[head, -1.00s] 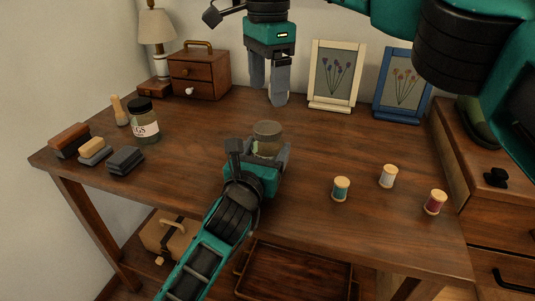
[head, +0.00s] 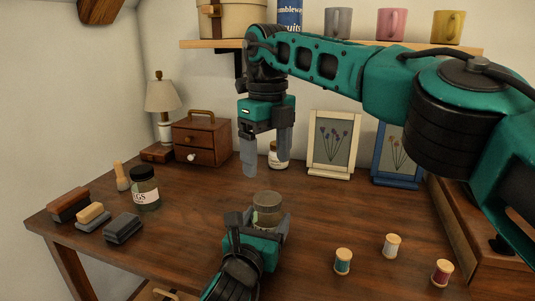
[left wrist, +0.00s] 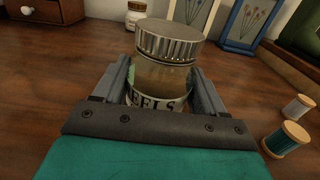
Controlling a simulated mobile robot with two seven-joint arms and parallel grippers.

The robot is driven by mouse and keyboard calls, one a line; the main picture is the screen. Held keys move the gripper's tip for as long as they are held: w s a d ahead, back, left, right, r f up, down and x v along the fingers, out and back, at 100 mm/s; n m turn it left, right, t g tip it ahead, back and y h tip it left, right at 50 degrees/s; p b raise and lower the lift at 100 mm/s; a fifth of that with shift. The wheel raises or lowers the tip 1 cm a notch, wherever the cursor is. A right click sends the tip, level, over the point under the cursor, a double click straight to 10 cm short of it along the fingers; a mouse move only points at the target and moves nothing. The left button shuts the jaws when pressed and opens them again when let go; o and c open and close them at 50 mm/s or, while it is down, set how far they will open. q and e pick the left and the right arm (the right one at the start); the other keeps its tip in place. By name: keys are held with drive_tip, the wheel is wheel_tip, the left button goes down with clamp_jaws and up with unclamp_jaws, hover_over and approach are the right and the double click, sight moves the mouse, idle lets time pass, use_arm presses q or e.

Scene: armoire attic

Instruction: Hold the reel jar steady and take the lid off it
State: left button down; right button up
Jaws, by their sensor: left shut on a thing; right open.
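The reel jar (left wrist: 160,78) stands upright on the table, its label partly showing "EELS" in the left wrist view. Its ribbed metal lid (left wrist: 170,40) is on top; in the head view the lid (head: 267,198) shows above my left gripper. My left gripper (head: 262,224) is shut around the jar's body, with one finger on each side, below the lid. My right gripper (head: 264,160) is open and empty, pointing down, above and behind the jar in the head view. The lower part of the jar is hidden by my left gripper.
A small white jar (head: 278,157) stands behind my right gripper. Thread spools (head: 343,262) stand at right. Picture frames (head: 333,147) and a small drawer chest (head: 203,142) line the back.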

sight(267, 198)
drive_tip(key=m, duration=0.5)
drive_tip(key=shift+m, duration=0.3)
drive_tip(key=m, duration=2)
drive_tip(key=shift+f, duration=4)
